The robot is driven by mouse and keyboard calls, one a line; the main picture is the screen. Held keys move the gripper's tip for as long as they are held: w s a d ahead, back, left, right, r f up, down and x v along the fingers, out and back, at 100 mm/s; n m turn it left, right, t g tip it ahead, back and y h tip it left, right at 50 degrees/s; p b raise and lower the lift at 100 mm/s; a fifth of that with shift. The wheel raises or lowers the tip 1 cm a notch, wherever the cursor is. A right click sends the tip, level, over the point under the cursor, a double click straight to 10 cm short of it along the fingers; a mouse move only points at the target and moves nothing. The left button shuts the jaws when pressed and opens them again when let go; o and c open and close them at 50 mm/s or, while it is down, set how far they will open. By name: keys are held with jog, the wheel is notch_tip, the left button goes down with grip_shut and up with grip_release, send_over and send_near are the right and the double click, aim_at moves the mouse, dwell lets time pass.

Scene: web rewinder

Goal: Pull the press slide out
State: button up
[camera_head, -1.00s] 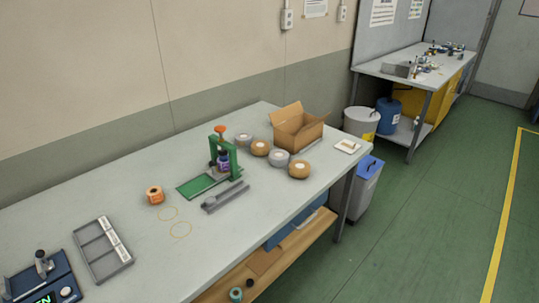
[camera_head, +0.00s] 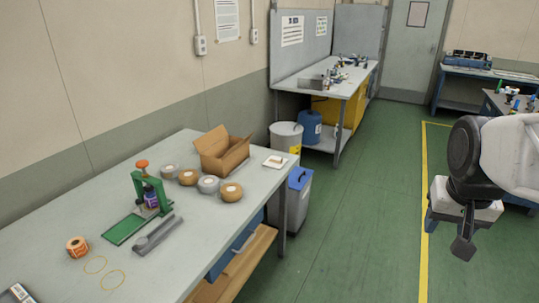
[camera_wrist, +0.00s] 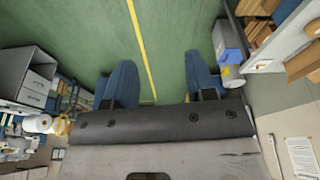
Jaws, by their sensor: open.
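My gripper (camera_head: 460,236) hangs at the right over the floor, far from the press. In the wrist view, its two blue fingers (camera_wrist: 161,78) are spread with nothing between them. The press is not recognisable there.
Several tape rolls (camera_head: 231,193) and an open cardboard box (camera_head: 222,151) stand behind the press on the bench. A roll with an orange label (camera_head: 77,247) lies left. A grey bin (camera_head: 296,200) stands at the bench's end. The green floor (camera_head: 365,210) between bench and gripper is clear.

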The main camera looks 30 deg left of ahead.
jog(key=w+a+r+n, duration=0.1)
jog(key=w+a, duration=0.7)
jog(key=a, duration=0.2)
jog(key=w+a+f+n, duration=0.1)
jog(key=w+a, duration=0.3)
jog(key=a, duration=0.7)
jog(key=w+a+f+n, duration=0.1)
jog(key=w+a, duration=0.3)
jog(key=a, duration=0.7)
jog(key=n+y, duration=0.3)
jog(key=n, duration=0.2)
send_over(138, 200)
jog(key=s+d, duration=0.2)
jog(key=s, duration=0.1)
notch_tip(138, 200, down, 21)
jog(key=shift+w+d+f, duration=0.15)
jog(key=shift+w, duration=0.05)
jog(key=shift+f, duration=0.15)
jog(key=shift+x, duration=3.7)
jog(key=shift+w, duration=0.15)
